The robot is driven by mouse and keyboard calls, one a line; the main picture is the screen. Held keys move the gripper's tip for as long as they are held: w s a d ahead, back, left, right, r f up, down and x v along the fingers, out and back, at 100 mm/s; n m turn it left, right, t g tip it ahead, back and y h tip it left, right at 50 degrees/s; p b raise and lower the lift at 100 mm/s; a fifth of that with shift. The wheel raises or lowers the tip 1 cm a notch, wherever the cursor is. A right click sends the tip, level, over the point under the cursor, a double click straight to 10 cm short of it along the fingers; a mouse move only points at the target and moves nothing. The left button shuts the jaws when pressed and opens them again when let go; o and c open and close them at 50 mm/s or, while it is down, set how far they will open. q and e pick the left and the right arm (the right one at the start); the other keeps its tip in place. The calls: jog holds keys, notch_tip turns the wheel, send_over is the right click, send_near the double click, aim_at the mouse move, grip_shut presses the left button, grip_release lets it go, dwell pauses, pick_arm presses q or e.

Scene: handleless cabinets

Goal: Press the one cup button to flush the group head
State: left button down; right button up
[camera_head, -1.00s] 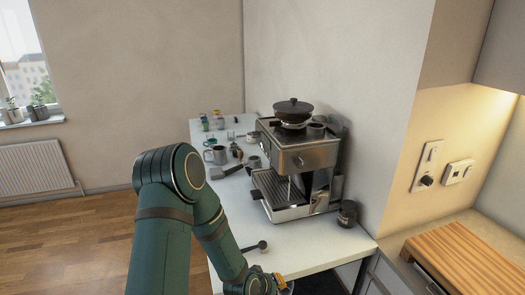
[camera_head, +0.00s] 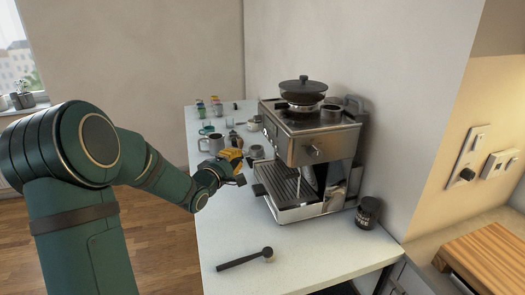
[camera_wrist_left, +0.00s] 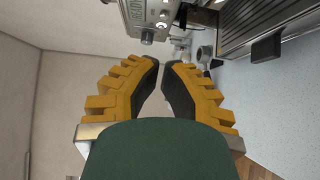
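The espresso machine (camera_head: 325,146) stands on the white counter, its front turned to the left in the head view. Its drip tray (camera_head: 291,192) sticks out at the front. In the left wrist view, the control panel (camera_wrist_left: 134,12) shows at the top, with a round knob or button (camera_wrist_left: 147,38) and small round buttons (camera_wrist_left: 163,20) beside it. I cannot tell which one is the one cup button. My left gripper (camera_head: 240,158) is in front of the machine, above the counter and apart from it. Its yellow fingers (camera_wrist_left: 161,64) are nearly together at the tips and hold nothing. My right gripper is out of view.
A metal jug (camera_head: 212,143), a cup (camera_head: 256,152) and several small jars stand behind the gripper. A dark-handled scoop (camera_head: 245,259) lies on the front counter (camera_head: 300,262). A dark jar (camera_head: 367,212) stands at the machine's right. A lidded pot (camera_head: 303,90) sits on top.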

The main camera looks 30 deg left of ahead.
pick_arm(q)
jog(key=shift+w+a+f, duration=0.2)
jog(key=shift+f, duration=0.15)
jog(key=shift+s, duration=0.1)
send_near(272, 142)
jog(key=w+a, duration=0.5)
jog(key=w, duration=0.1)
jog(key=w+d, duration=0.2)
jog(key=shift+f, duration=0.25)
